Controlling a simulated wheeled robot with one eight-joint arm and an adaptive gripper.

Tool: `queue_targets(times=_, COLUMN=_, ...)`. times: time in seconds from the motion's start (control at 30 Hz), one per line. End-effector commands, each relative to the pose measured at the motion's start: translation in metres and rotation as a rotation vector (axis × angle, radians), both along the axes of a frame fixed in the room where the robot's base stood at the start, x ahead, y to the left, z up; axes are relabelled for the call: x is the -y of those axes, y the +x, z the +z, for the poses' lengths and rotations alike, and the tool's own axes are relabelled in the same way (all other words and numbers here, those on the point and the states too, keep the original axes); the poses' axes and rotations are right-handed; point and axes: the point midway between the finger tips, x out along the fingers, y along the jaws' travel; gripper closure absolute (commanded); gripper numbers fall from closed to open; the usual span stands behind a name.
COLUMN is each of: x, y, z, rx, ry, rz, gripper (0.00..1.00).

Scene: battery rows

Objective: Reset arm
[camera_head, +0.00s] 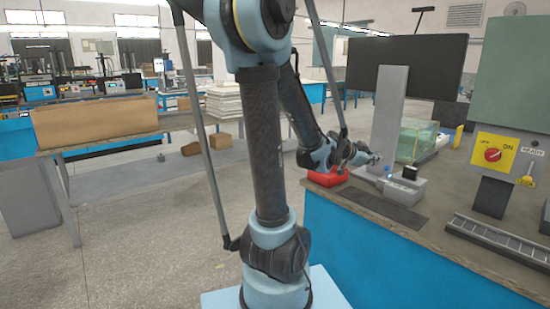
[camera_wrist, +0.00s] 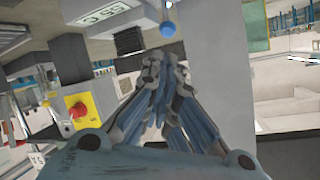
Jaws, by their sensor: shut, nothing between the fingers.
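My arm reaches over the near corner of the workbench in the head view. My gripper (camera_head: 372,157) is small there, at the end of the arm, beside the tall grey upright and above the grey fixture (camera_head: 402,188). In the wrist view my gripper (camera_wrist: 162,62) has its fingers drawn together, with nothing visible between them. A small black block (camera_head: 410,172) stands on the fixture. A red tray (camera_head: 328,178) sits at the bench's left edge, below my wrist and partly hidden.
A grey upright (camera_head: 389,115) stands close behind my gripper. A clear greenish box (camera_head: 417,140) is behind the fixture. A yellow switch panel (camera_head: 494,155) with a red knob is at the right. A dark mat (camera_head: 384,207) lies in front.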

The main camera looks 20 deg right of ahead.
Motion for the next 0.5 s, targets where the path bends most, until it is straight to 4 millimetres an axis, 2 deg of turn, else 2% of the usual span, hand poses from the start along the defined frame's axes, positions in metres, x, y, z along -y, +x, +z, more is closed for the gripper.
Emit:
queue_targets(times=0.13, x=-0.006, y=0.003, z=-0.001, rx=-0.01, ry=0.008, rz=0.011, gripper=1.0)
queue_targets(times=0.23, x=-0.024, y=0.01, z=-0.005, rx=-0.05, ry=0.035, rz=0.048, gripper=1.0)
queue_targets(times=0.37, x=-0.068, y=0.024, z=-0.015, rx=-0.145, ry=0.1, rz=0.14, gripper=1.0)
queue_targets(times=0.5, x=-0.123, y=0.035, z=-0.03, rx=-0.272, ry=0.178, rz=0.273, gripper=1.0)
